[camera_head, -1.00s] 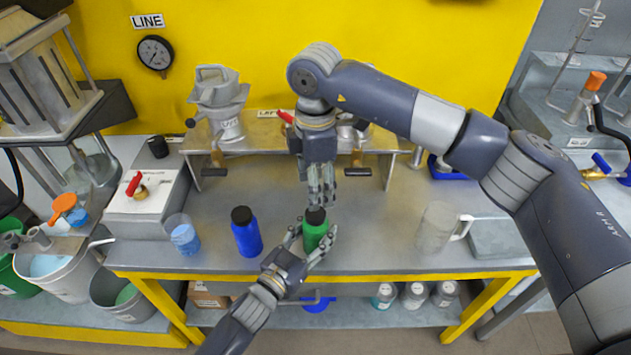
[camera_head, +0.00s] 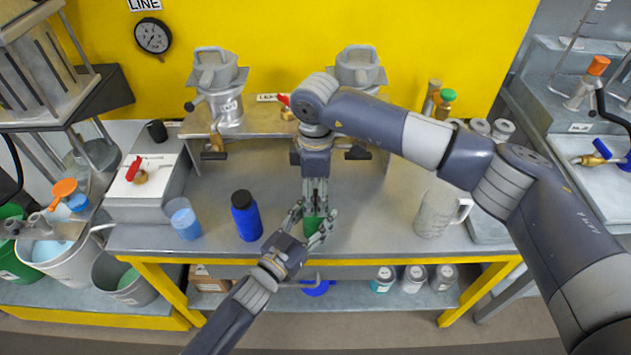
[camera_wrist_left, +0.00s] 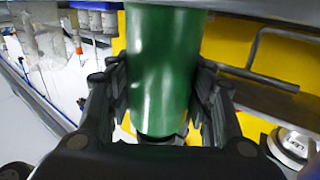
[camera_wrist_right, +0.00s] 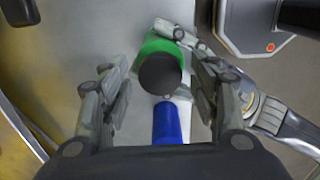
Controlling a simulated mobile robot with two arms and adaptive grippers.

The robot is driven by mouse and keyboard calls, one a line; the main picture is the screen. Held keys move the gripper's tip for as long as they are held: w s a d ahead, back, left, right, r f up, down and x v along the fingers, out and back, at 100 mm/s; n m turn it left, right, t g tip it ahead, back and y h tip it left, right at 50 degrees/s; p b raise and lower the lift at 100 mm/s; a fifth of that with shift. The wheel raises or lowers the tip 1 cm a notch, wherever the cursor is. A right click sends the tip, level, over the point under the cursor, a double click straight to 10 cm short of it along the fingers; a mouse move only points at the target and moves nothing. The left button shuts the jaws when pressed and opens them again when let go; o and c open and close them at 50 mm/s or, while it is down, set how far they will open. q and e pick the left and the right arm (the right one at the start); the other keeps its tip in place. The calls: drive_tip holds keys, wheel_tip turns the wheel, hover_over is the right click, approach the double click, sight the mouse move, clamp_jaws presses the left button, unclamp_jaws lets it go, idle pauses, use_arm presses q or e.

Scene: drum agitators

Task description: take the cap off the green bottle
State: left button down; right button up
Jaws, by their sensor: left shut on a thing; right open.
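The green bottle (camera_head: 313,225) stands upright near the front edge of the workbench. My left gripper (camera_head: 307,226) is shut around its body from the front; the left wrist view shows the green body (camera_wrist_left: 163,70) between the fingers. The black cap (camera_wrist_right: 160,74) is on the bottle, seen from above in the right wrist view. My right gripper (camera_head: 315,208) points down over the bottle, with its open fingers on either side of the cap and apart from it. In the head view the right fingers hide the cap.
A blue bottle (camera_head: 246,218) with a black cap stands left of the green one, and a beaker of blue liquid (camera_head: 183,219) farther left. A clear jug (camera_head: 437,212) stands to the right. A metal stand (camera_head: 255,148) is behind.

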drive_tip(key=shift+f, duration=0.1)
drive_tip(key=c, duration=1.2)
